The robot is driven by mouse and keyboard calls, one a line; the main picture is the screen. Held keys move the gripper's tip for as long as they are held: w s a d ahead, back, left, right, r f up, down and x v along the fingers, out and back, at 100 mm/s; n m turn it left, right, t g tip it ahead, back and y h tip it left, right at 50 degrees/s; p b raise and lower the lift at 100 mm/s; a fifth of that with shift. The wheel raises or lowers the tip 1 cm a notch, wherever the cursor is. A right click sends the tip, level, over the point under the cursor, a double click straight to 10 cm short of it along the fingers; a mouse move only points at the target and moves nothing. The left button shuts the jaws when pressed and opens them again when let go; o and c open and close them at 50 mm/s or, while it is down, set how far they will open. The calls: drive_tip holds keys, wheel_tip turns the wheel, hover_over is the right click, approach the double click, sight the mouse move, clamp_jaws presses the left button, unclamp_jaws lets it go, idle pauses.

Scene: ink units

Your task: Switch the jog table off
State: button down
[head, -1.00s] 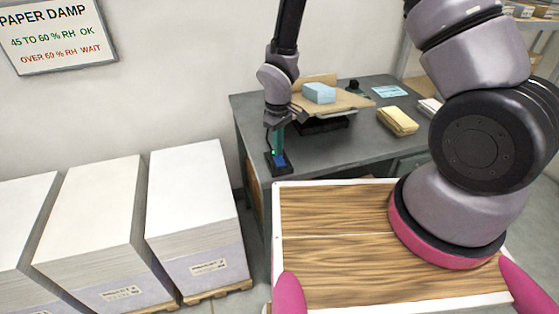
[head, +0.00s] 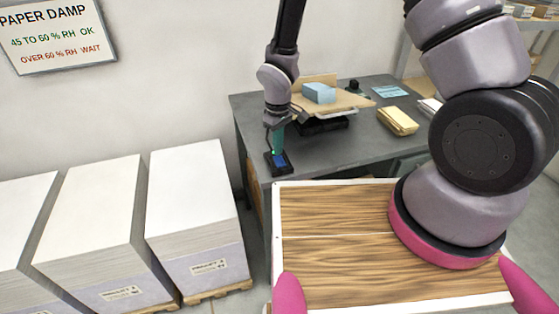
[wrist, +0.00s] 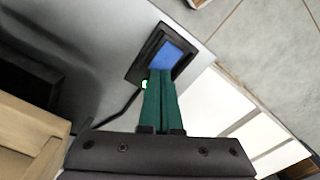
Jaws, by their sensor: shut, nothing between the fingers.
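The jog table is a tilted tan tray (head: 352,101) on a black base, on the grey bench in the head view. Its switch is a black box with a blue rocker (head: 281,161) near the bench's front left corner. It also shows in the wrist view as a blue rocker (wrist: 171,53) in a black frame. A small green lamp (wrist: 145,85) beside it is lit. My gripper (head: 277,149) is shut and empty, its teal fingers pointing down at the switch. In the wrist view the fingertips (wrist: 161,73) overlap the rocker's near edge; I cannot tell whether they touch.
A pale blue paper block (head: 319,93) lies on the tray. A cream stack (head: 397,121) and a light blue sheet (head: 389,91) lie on the grey bench (head: 350,148). Tall white paper stacks (head: 193,200) stand on pallets at left. A cable runs from the switch.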

sight(278, 158)
drive_tip(key=shift+f, duration=0.9)
idle(0.3)
drive_tip(key=shift+r, duration=3.55)
